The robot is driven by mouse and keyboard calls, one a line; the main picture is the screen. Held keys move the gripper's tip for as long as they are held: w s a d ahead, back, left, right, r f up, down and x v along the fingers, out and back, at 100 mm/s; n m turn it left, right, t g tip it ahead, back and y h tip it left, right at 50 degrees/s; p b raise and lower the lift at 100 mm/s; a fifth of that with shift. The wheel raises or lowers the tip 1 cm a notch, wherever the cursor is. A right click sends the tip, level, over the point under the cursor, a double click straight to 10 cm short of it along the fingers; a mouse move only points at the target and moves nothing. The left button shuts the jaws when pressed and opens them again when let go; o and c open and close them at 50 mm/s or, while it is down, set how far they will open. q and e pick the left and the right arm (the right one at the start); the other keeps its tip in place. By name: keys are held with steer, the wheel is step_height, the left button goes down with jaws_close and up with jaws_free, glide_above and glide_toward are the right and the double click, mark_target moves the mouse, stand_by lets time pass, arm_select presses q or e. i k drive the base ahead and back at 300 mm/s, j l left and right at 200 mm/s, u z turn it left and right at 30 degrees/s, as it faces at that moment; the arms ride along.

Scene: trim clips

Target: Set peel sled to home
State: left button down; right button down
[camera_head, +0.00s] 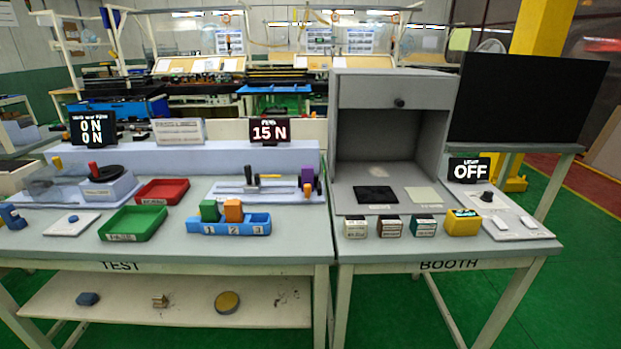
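A pale peel fixture (230,192) lies on the test table, right of centre, below a small black display (269,131) reading 15 N. On the fixture are a dark upright post (248,174), a thin yellow bar (270,176) and a dark rail. A purple block (307,175) stands at its right end, with a small orange-brown part below it. I cannot tell for sure which part is the sled, or read any home mark. Neither of my grippers is in view.
A blue tray (200,228) marked 1, 2, 3 holds green and orange blocks in front of the fixture. Green (118,237) and red (150,200) trays lie to the left. A grey booth (350,135) stands to the right. A shelf (130,312) runs below.

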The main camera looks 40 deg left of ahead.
mark_target(251, 185)
steer(key=u, duration=1.6)
steer(key=i, duration=0.1)
